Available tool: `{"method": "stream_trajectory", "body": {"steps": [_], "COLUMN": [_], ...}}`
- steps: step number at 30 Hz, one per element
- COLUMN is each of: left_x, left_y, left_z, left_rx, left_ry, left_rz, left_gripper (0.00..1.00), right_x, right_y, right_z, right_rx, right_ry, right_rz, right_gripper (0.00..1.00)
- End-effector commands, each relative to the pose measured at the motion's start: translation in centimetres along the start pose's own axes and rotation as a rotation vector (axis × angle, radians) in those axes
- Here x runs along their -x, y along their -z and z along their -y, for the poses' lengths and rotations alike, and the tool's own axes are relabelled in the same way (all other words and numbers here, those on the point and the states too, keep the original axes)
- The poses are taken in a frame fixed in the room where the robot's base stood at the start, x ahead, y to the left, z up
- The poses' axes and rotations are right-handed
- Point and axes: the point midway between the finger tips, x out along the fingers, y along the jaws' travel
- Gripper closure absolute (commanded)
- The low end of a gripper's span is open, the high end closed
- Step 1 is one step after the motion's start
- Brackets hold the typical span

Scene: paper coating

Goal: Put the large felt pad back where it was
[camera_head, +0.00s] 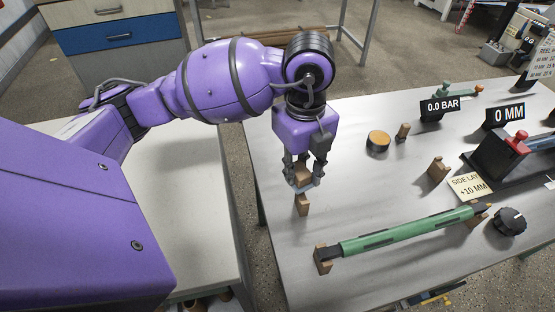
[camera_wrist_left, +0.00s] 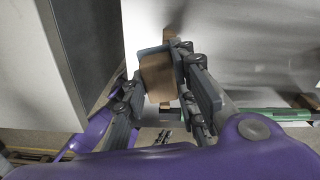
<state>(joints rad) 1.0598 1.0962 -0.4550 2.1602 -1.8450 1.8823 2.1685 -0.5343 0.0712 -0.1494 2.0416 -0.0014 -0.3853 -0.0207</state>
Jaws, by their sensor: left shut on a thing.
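My left gripper (camera_head: 303,178) is above the left part of the grey table, shut on a small brown block-like piece (camera_head: 302,173). In the left wrist view the brown piece (camera_wrist_left: 157,78) sits between the two fingers (camera_wrist_left: 168,80), partly hidden by them. It may be the felt pad, but I cannot tell for sure. A wooden notched block (camera_head: 302,206) stands just below the gripper; I cannot tell whether the held piece touches it. A round tan disc with a dark rim (camera_head: 378,141) lies further back on the table. My right gripper is not in view.
A green roller (camera_head: 405,233) rests across wooden blocks (camera_head: 323,260) at the front. Other wooden blocks (camera_head: 437,169) stand nearby. A yellow note (camera_head: 468,187), black knob (camera_head: 509,221), red-topped device (camera_head: 502,155) and display signs (camera_head: 440,105) occupy the right. The table's middle has clear patches.

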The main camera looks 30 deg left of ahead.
Motion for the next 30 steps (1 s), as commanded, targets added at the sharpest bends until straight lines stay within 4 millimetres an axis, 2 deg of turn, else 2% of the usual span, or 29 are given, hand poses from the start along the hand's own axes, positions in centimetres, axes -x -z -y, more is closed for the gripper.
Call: {"method": "stream_trajectory", "body": {"steps": [8,11,20,24,30], "left_x": [-0.1,-0.8,-4.0,-6.9,-9.0], "left_y": [-0.4,-1.8,-8.5,-10.4,-12.0], "left_z": [0.0,0.6,3.6,4.5,5.3], "left_rx": [0.138,0.149,0.148,0.145,0.142], "left_ry": [-0.003,-0.006,-0.005,-0.006,-0.003], "left_rz": [0.006,0.007,0.005,0.004,0.005], "left_gripper": [0.95,0.95,0.95,0.95,0.95], "right_x": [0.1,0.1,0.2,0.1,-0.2], "right_y": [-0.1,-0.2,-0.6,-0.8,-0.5], "right_z": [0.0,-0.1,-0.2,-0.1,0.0], "right_rx": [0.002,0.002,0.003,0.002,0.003], "right_ry": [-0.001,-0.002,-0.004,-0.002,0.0], "right_rz": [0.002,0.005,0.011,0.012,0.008], "right_gripper": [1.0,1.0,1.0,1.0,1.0]}}
